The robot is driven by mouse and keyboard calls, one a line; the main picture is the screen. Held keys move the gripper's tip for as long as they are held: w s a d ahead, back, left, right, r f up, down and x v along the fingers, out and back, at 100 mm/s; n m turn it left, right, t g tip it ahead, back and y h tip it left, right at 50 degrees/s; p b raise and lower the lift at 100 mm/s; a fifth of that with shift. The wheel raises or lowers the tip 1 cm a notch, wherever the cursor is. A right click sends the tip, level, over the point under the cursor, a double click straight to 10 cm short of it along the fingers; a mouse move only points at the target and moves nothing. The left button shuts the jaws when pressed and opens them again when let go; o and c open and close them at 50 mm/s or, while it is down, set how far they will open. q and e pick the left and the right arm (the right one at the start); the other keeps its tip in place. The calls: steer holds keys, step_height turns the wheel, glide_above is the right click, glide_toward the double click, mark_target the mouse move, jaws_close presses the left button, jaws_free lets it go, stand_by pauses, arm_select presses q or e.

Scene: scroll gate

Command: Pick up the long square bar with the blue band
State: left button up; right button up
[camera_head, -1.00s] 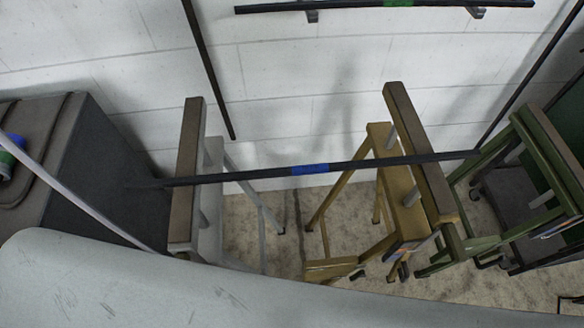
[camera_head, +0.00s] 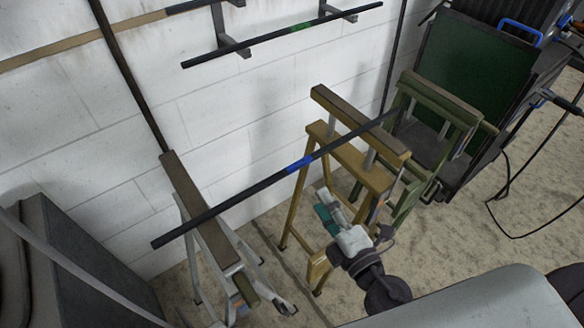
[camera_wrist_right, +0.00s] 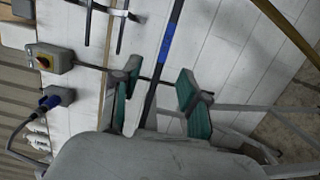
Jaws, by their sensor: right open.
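The long dark bar with the blue band (camera_head: 246,195) lies across the grey trestle (camera_head: 205,215) and the yellow trestle (camera_head: 352,160) in the head view, its right end near the green trestle. Its blue band sits around mid-length. My right gripper (camera_head: 328,205) is open and empty, below and right of the band, beside the yellow trestle. It looks apart from the bar. In the right wrist view, the bar (camera_wrist_right: 176,18) runs through the picture between the two teal fingers of my gripper (camera_wrist_right: 157,95); its depth is unclear. My left gripper is not in view.
A dark bar with a green band (camera_head: 270,42) rests on wall brackets. The green trestle (camera_head: 440,115) and a dark green cabinet (camera_head: 465,60) stand right. Bare floor (camera_head: 490,230) is at right.

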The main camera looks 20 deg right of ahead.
mark_target(301, 166)
steer(key=w+p, duration=0.1)
steer(key=w, duration=0.3)
steer(key=w+a+p, duration=0.1)
steer(key=w, duration=0.3)
steer(key=w+p, duration=0.2)
steer(key=w, duration=0.2)
steer(key=shift+a+f, duration=0.3)
steer(key=shift+f, duration=0.05)
steer(key=shift+w+a+f, duration=0.1)
steer(key=shift+w, duration=0.35)
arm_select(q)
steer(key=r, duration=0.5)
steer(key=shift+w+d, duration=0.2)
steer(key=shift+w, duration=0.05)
arm_select(e)
steer(key=shift+s, duration=0.1)
jaws_close()
